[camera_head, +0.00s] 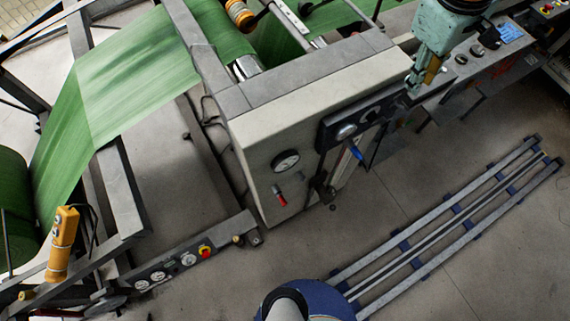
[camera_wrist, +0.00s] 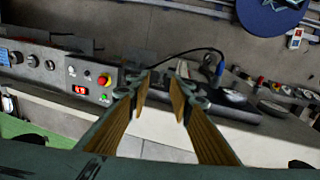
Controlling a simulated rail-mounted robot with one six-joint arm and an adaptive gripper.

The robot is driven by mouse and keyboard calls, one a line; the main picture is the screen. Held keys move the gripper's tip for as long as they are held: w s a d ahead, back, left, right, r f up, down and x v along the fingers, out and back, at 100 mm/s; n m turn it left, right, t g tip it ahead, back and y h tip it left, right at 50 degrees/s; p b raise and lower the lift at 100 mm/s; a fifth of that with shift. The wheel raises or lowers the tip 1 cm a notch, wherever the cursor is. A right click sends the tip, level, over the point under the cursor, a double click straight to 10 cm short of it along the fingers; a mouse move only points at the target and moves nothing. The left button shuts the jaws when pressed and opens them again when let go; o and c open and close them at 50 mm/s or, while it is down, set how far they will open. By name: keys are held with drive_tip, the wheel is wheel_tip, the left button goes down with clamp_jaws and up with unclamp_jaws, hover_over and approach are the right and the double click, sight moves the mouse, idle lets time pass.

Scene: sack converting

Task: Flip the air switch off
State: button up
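Nothing readable marks which control is the air switch. A red-handled valve (camera_head: 279,196) sits below a round gauge (camera_head: 286,161) on the machine's pale front. A blue part (camera_head: 355,150) sticks out below the dark panel, and a blue part with a black cable also shows in the wrist view (camera_wrist: 220,68). A red rocker switch (camera_wrist: 80,89) sits on a grey control panel at the left of the wrist view. My gripper (camera_head: 412,88) is above the machine's right part; in the wrist view (camera_wrist: 161,85) its fingers are apart with nothing between them.
A red stop button (camera_wrist: 103,80) and several knobs (camera_wrist: 32,60) share the grey panel. Green sheet (camera_head: 135,70) runs over the frame at left. A yellow pendant (camera_head: 62,240) hangs lower left. Floor rails (camera_head: 450,225) lie at lower right, with open floor beside the machine.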

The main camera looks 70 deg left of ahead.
sight(401, 106)
drive_tip(key=shift+s+a+r, duration=0.45)
drive_tip(key=shift+s+a, duration=0.25)
drive_tip(key=shift+w+a+f, duration=0.1)
drive_tip(key=shift+w+f, duration=0.35)
drive_tip(key=shift+f, duration=1.8)
drive_tip(key=shift+w+d+f, duration=0.1)
drive_tip(key=shift+w+f, duration=0.35)
drive_tip(key=shift+f, duration=1.85)
drive_tip(key=shift+w+a+f, duration=0.1)
drive_tip(key=shift+w+f, duration=0.35)
drive_tip(key=shift+f, duration=1.8)
drive_tip(key=shift+c, duration=0.5)
clamp_jaws()
